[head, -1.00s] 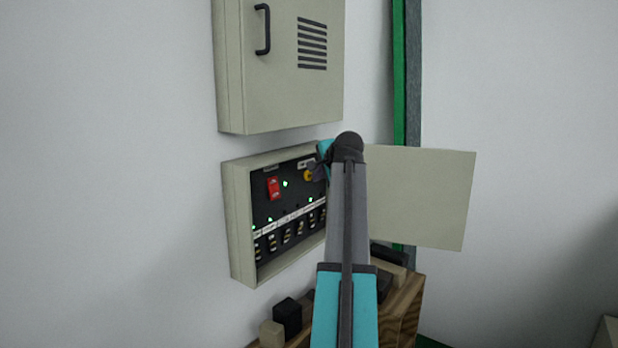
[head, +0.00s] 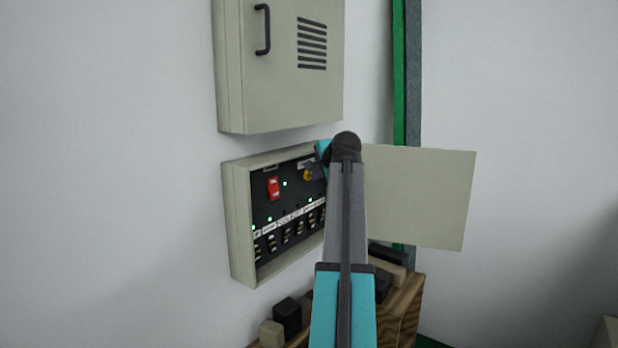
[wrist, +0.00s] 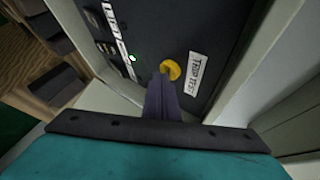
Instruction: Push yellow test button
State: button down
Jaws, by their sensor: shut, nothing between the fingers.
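The yellow test button (wrist: 171,69) is a round knob on the dark panel, beside a white label (wrist: 195,74) reading "TRIP TEST" in the wrist view. In the head view the yellow button (head: 307,175) shows at the panel's upper right, partly behind my gripper. My gripper (wrist: 163,75) is shut and empty, its fingertips right at the button's left edge in the picture. I cannot tell whether they touch it. In the head view my gripper (head: 314,170) reaches into the open breaker box (head: 240,225) from the right.
A red switch (head: 273,188) and a row of breakers (head: 287,236) with green lights share the panel. The box's open door (head: 420,197) stands to the right. A closed cabinet (head: 290,75) hangs above. A wooden bench (head: 404,310) with blocks stands below.

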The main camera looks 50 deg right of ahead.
jog(key=shift+w, duration=0.2)
jog(key=shift+s, duration=0.2)
dwell(0.4)
jog(key=shift+s, duration=0.7)
jog(key=shift+s, duration=0.1)
jog(key=shift+s+p, duration=0.6)
jog(key=shift+s, duration=1.8)
